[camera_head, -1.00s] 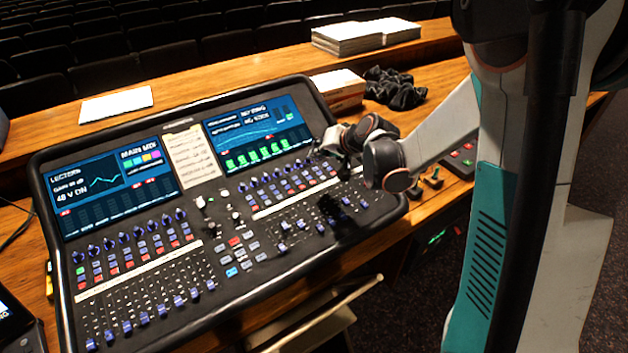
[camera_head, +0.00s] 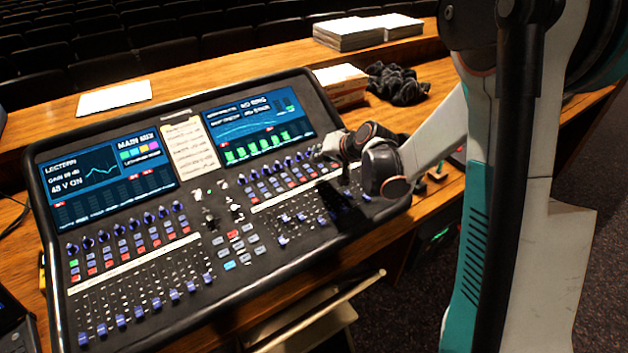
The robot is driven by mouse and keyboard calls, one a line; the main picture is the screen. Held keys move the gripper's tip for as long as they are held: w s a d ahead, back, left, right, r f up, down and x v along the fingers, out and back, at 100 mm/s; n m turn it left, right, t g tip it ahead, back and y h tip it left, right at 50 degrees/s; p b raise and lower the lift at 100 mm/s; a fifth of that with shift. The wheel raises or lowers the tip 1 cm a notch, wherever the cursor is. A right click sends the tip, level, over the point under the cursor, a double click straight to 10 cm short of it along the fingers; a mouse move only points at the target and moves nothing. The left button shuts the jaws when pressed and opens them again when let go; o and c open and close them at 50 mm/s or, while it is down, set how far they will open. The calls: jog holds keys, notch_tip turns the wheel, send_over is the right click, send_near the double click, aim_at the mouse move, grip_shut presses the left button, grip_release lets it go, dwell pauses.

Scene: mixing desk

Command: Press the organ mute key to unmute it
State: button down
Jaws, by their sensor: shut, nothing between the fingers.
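The mixing desk (camera_head: 225,205) is a black console with two lit screens and rows of blue knobs, small keys and faders. Red keys run in a row in the left bank (camera_head: 140,255) and in the right bank (camera_head: 292,182). Labels are too small to read, so I cannot tell which key is the organ mute. My gripper (camera_head: 345,181) is shut and empty, pointing down over the right end of the right bank. It hides the keys and knobs behind it. I cannot tell whether its tips touch the desk surface.
Behind the desk are a white sheet (camera_head: 113,97), a book stack (camera_head: 340,85) and a dark crumpled cloth (camera_head: 398,84). Paper stacks (camera_head: 348,32) sit on the ledge.

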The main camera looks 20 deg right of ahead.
jog(key=shift+w+a+f+b, duration=0.1)
jog(key=shift+w+f+b, duration=0.1)
jog(key=shift+f+b, duration=1.25)
jog(key=shift+f, duration=0.45)
jog(key=shift+f, duration=0.3)
jog(key=shift+f+b, duration=0.25)
jog(key=shift+b, duration=0.15)
dwell(0.3)
jog(key=shift+r, duration=0.1)
jog(key=shift+r+p, duration=0.45)
jog(key=shift+r, duration=0.2)
jog(key=shift+s+r+p, duration=0.15)
jog(key=shift+r+p, duration=0.65)
jog(key=shift+r, duration=0.45)
jog(key=shift+s+r+p, duration=0.15)
jog(key=shift+r+p, duration=0.65)
jog(key=shift+r, duration=0.4)
